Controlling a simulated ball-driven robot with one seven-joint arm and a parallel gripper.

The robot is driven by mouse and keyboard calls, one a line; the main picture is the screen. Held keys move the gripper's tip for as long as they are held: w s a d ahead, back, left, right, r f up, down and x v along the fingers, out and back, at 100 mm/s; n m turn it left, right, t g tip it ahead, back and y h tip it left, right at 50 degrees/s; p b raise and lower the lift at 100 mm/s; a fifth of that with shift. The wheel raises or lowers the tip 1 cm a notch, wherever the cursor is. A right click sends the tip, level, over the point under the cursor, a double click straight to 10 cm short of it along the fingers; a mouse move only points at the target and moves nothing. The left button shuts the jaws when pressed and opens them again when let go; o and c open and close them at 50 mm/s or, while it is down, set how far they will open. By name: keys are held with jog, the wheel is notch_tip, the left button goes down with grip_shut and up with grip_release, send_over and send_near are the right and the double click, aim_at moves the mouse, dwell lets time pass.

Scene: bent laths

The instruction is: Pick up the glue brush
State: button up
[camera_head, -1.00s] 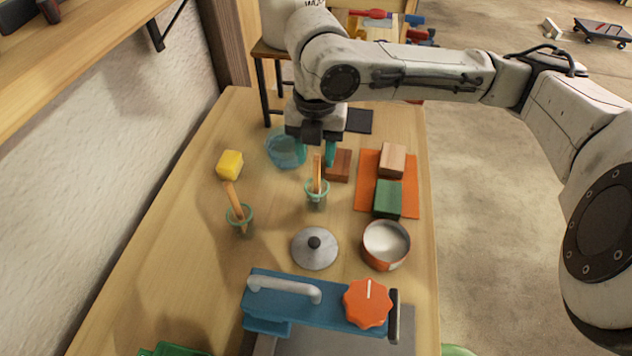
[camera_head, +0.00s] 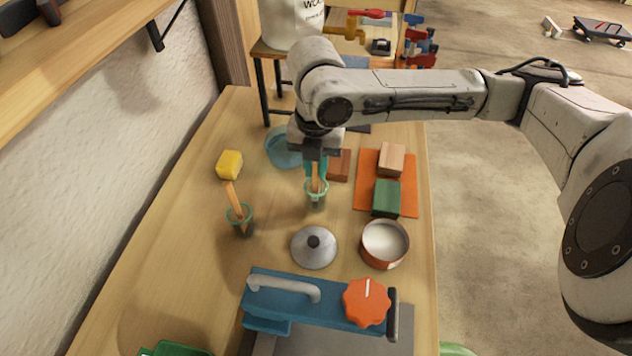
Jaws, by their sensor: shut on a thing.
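A wooden-handled brush (camera_head: 316,185) stands upright in a small clear green cup (camera_head: 316,201) near the middle of the bench; its lower end is inside the cup. My gripper (camera_head: 316,168) points down over this cup, its teal fingers shut on the upper part of the handle. A second similar cup (camera_head: 239,221) to the left holds another wooden handle (camera_head: 235,200), leaning up and left toward a yellow block (camera_head: 229,165). I cannot tell whether that handle touches the block.
A clear blue bowl (camera_head: 281,150) and a brown block (camera_head: 340,165) are close to my gripper. An orange mat (camera_head: 368,175) carries a pale block (camera_head: 391,159) and a green block (camera_head: 386,197). In front are a lid (camera_head: 314,249), a pot (camera_head: 385,246) and a blue device (camera_head: 290,300).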

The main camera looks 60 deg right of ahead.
jog(key=shift+r, duration=0.1)
grip_shut()
notch_tip(320, 180, up, 10)
jog(key=shift+f, duration=0.1)
dwell(2.5)
